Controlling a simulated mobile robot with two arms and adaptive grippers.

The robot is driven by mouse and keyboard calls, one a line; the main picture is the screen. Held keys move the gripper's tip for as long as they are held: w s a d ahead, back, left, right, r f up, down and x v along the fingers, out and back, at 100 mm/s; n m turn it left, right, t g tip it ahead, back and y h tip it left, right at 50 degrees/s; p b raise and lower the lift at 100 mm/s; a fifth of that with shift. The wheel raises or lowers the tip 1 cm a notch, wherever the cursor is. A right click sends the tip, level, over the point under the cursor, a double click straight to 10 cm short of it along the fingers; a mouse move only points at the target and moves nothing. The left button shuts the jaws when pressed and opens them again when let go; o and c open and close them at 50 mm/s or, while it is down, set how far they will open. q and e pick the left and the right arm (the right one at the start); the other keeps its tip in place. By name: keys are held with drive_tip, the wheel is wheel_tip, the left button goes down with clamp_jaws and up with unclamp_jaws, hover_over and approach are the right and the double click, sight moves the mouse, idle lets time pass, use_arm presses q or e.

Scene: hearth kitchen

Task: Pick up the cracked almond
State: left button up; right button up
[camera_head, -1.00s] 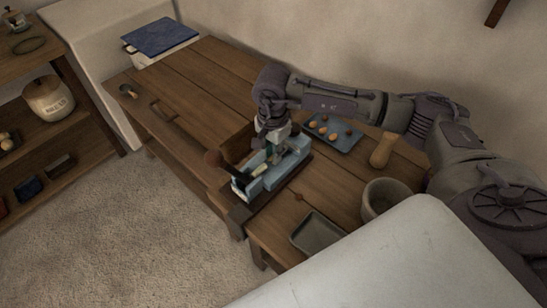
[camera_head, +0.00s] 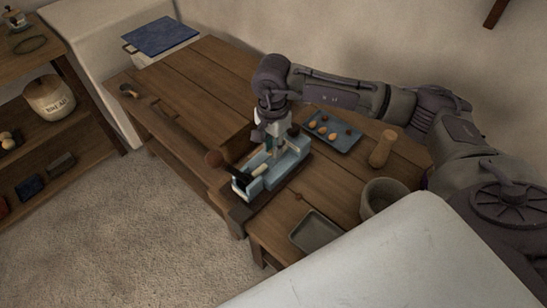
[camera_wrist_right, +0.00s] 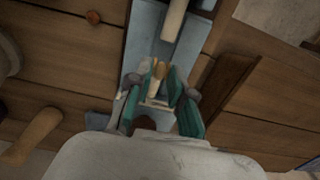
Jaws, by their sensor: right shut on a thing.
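My right gripper (camera_head: 268,140) points down over the blue nutcracker (camera_head: 277,171), which stands on the wooden workbench. In the right wrist view its green-padded fingers (camera_wrist_right: 158,84) are shut on a small tan piece, the cracked almond (camera_wrist_right: 159,69), at their tips. The blue nutcracker bed (camera_wrist_right: 145,35) lies just beyond the tips, with a pale rod along it. The gap between the almond and the bed cannot be told. My left gripper is not in view.
A blue-grey tray (camera_head: 336,139) with several nuts lies behind the nutcracker. A wooden pestle (camera_head: 381,150), a stone bowl (camera_head: 366,205) and an empty grey tray (camera_head: 316,234) stand to the right. A small brown bit (camera_wrist_right: 93,17) lies on the bench.

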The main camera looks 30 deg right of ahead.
drive_tip(key=shift+r+p, duration=1.25)
drive_tip(key=shift+r, duration=1.75)
